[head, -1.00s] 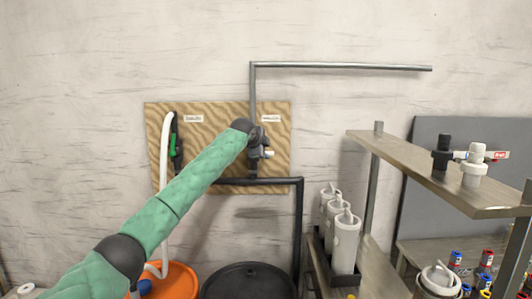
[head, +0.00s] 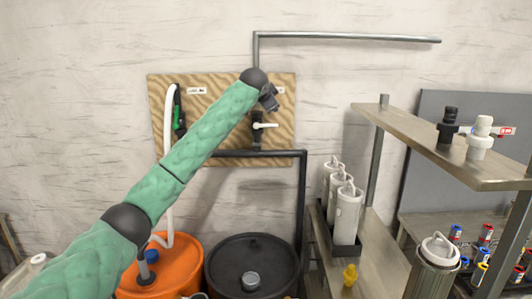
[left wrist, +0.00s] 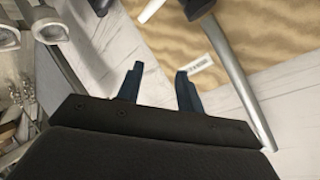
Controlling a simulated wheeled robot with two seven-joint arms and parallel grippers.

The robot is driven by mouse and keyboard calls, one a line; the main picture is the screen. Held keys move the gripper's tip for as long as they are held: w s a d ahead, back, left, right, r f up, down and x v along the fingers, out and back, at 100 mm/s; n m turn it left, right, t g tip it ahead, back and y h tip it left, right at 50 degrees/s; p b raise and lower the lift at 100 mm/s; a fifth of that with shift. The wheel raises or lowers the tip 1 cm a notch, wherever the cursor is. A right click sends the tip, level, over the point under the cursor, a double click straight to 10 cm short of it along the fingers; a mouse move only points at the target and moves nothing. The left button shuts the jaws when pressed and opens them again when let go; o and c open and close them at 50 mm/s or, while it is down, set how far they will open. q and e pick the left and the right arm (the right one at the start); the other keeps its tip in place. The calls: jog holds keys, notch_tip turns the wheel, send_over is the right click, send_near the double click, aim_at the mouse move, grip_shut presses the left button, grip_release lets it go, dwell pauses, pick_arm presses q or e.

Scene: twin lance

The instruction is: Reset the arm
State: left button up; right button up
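My left arm, green with black joints, reaches up from the lower left in the head view. Its dark left gripper (head: 270,100) is in front of the upper right of the wooden wall board (head: 215,125), just above a black valve with a white lever (head: 263,125). A gap shows between gripper and valve in the picture. In the left wrist view the two blue fingers (left wrist: 160,88) stand apart with nothing between them. A white label (left wrist: 200,65) on the board and a grey pipe (left wrist: 235,75) show beyond them. My right gripper is not in view.
An orange drum (head: 185,262) and a black drum (head: 232,278) stand below the board. A white hose (head: 168,140) runs down to the orange drum. White canisters (head: 346,212) and a wooden shelf (head: 425,140) stand to the right. The wall above the board is clear except for a pipe (head: 340,37).

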pick_arm(q)
jog(key=s+r+n+t, duration=0.1)
jog(key=s+n, duration=0.2)
jog(key=s, duration=0.3)
jog(key=s+a+f+n+g+y, duration=0.15)
jog(key=s+a+f, duration=0.55)
jog(key=f, duration=1.1)
jog(key=s+a+f+n+g, duration=0.1)
jog(key=s+a+f+n, duration=0.2)
jog(key=s+f, duration=1.15)
jog(key=s+a+f+n+g+y, duration=0.1)
jog(key=s+a+f+n+g, duration=0.3)
jog(key=f, duration=1.8)
jog(key=s+a+f+g, duration=0.1)
jog(key=s+a+f, duration=0.1)
jog(key=s+f, duration=0.9)
jog(key=s+a+f+g, duration=0.1)
jog(key=s+a+f, duration=0.1)
jog(key=s+f, duration=0.85)
jog(key=s+f+g, duration=0.1)
jog(key=s+f, duration=0.3)
jog(key=s, duration=0.7)
jog(key=s+f+g, duration=0.2)
jog(key=s+f, duration=0.3)
jog(key=s, duration=0.6)
jog(key=shift+d+f, duration=0.15)
jog(key=shift+d, duration=0.1)
jog(key=shift+y, duration=0.25)
jog(key=shift+c, duration=0.4)
